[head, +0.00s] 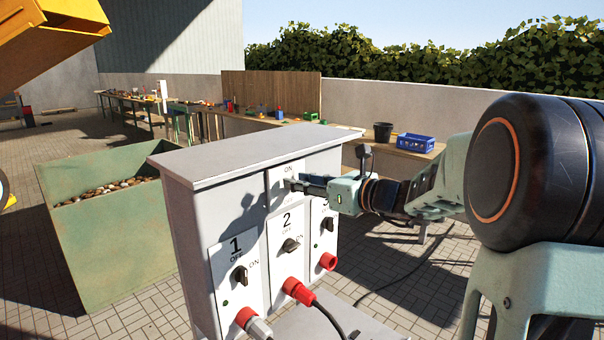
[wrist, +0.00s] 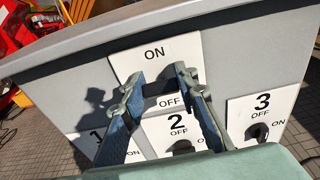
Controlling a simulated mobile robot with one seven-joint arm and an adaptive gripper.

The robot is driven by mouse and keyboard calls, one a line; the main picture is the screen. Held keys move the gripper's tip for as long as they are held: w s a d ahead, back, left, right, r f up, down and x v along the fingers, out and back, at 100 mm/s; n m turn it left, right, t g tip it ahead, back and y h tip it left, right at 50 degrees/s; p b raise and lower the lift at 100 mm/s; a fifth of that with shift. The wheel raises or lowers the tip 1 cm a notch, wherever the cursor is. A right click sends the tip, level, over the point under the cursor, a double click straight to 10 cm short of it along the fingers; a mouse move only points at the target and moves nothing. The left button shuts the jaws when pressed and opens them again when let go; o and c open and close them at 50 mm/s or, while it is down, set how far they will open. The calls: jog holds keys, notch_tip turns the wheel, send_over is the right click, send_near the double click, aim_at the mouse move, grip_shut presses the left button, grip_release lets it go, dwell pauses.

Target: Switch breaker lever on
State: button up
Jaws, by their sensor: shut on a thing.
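The grey breaker cabinet (head: 185,215) stands in front of me. Its upper white plate (head: 288,171) is marked ON at the top and OFF below, and this plate also shows in the wrist view (wrist: 185,50). My gripper (head: 292,184) reaches in from the right to this plate. In the wrist view my gripper (wrist: 158,86) has its fingers shut on the dark breaker lever (wrist: 158,88), between the ON and OFF marks. The fingers hide much of the lever, so I cannot tell its exact setting.
Below are numbered switches: switch 1 (head: 240,275), switch 2 (head: 290,245) and switch 3 (head: 327,224). A green bin of potatoes (head: 105,235) stands to the left. Tables with crates (head: 415,142) line the back wall.

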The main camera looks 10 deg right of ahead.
dwell(0.3)
jog(key=o, duration=1.1)
jog(key=shift+o, duration=0.2)
jog(key=v, duration=1.2)
